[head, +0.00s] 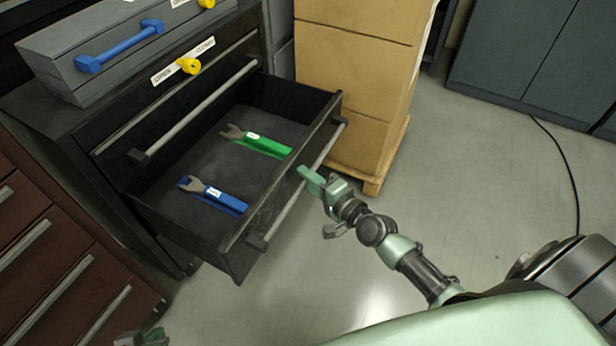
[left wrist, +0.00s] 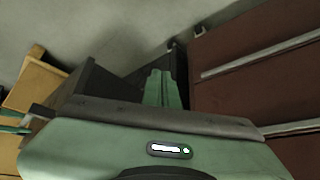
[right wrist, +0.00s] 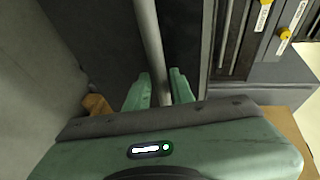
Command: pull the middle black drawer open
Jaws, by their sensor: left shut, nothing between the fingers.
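The black cabinet (head: 75,118) has a closed top drawer with a grey bar handle (head: 195,110). The black drawer (head: 165,215) below it stands well out, with a green-handled wrench (head: 266,146) and a blue-handled wrench (head: 222,200) inside. My right gripper (head: 312,180) is at this drawer's front bar handle (head: 283,205). In the right wrist view, its fingers (right wrist: 159,88) lie on both sides of the bar (right wrist: 150,35), close against it. My left gripper (head: 142,338) is shut and empty near the floor; its fingers (left wrist: 161,88) are together in the left wrist view.
A grey box with a blue handle (head: 120,46) sits on the cabinet. Brown drawers (head: 50,260) stand at the left. Cardboard boxes (head: 350,70) on a pallet stand just beyond the open drawer. Grey cabinets (head: 540,55) are at the back right. The floor (head: 480,160) at the right is mostly clear.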

